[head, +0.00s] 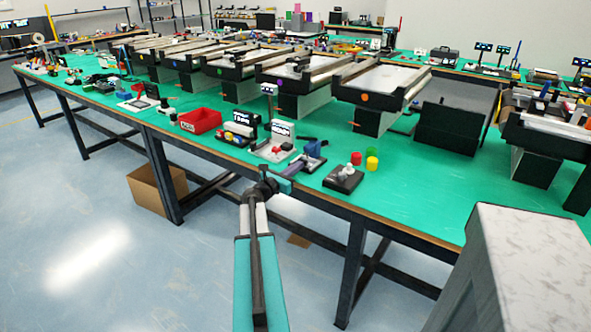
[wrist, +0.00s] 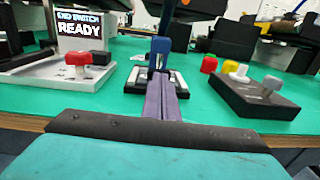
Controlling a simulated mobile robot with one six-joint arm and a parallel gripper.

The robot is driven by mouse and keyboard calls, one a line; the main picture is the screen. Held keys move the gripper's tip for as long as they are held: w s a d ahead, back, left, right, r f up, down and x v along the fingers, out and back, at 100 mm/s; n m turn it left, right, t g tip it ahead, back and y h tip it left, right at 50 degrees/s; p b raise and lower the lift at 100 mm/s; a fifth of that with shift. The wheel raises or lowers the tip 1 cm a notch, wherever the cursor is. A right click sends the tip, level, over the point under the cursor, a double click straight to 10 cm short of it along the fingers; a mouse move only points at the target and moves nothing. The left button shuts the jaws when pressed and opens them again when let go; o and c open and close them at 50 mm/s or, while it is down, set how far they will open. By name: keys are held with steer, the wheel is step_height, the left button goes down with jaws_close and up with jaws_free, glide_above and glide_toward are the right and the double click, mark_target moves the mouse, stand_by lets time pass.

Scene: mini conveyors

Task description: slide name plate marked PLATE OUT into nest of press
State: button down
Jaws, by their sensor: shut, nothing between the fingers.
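My gripper (wrist: 159,78) has its purple-grey fingers together with nothing between them. They point at a small press with a blue upper block (wrist: 161,46) and a dark base with white parts (wrist: 135,80). The fingers cover the middle of this base, so the nest is hidden. I cannot tell whether the fingertips touch anything there. In the head view my gripper (head: 299,164) reaches over the table's front edge, close to the blue block (head: 313,148). I cannot make out a plate marked PLATE OUT in either view.
Left of the press is a white station with a red button (wrist: 78,60) and a READY screen (wrist: 82,43). Right is a dark box with a grey knob (wrist: 256,96). Red and yellow pieces (head: 372,163) stand behind it. Green table (head: 420,195) lies free further right.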

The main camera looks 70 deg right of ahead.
steer(key=b+v, duration=0.1)
steer(key=v, duration=1.3)
steer(key=shift+w, duration=0.1)
stand_by(0.6)
